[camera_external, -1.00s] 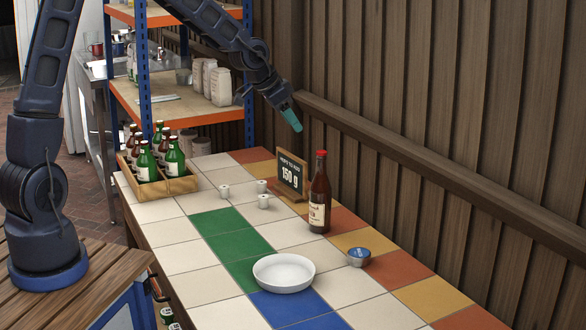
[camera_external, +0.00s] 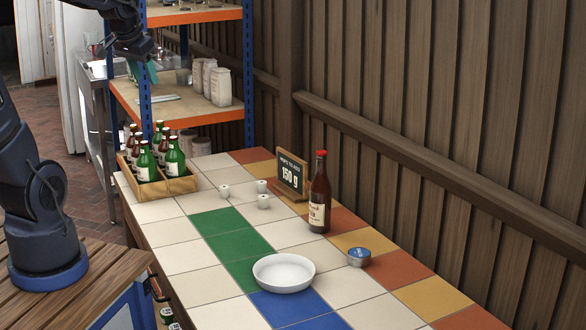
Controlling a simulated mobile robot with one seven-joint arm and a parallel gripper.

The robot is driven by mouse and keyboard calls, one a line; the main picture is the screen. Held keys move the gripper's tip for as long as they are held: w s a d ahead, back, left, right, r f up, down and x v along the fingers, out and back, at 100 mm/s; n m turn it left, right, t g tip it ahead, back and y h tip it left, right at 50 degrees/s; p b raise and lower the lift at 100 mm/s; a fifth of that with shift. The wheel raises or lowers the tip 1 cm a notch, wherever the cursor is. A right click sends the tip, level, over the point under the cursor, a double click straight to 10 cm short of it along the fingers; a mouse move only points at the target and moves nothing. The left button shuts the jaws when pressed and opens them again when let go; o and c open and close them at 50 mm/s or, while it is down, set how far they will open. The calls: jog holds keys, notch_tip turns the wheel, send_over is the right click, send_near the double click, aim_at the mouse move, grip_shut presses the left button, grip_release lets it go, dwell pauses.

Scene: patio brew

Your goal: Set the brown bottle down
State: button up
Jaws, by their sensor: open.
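The brown bottle (camera_external: 320,197) with a red cap and pale label stands upright on the tiled counter (camera_external: 190,257), right of the small black sign. Nothing touches it. My gripper (camera_external: 147,74), with teal fingers, is open and empty at the upper left, in front of the shelf rack and well away from the bottle. Its fingers are small and partly dark in this view.
A wooden crate (camera_external: 177,186) of several green and brown bottles stands at the counter's far left. A black "150 g" sign (camera_external: 291,174), small white cups (camera_external: 263,201), a white dish (camera_external: 284,274) and a blue tin (camera_external: 359,257) share the counter. A shelf rack (camera_external: 190,111) stands behind.

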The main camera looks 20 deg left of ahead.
jog(key=s+a+n, duration=0.3)
jog(key=s+a, duration=0.6)
jog(key=s, duration=0.3)
jog(key=shift+s+n, duration=0.3)
jog(key=shift+s, duration=0.1)
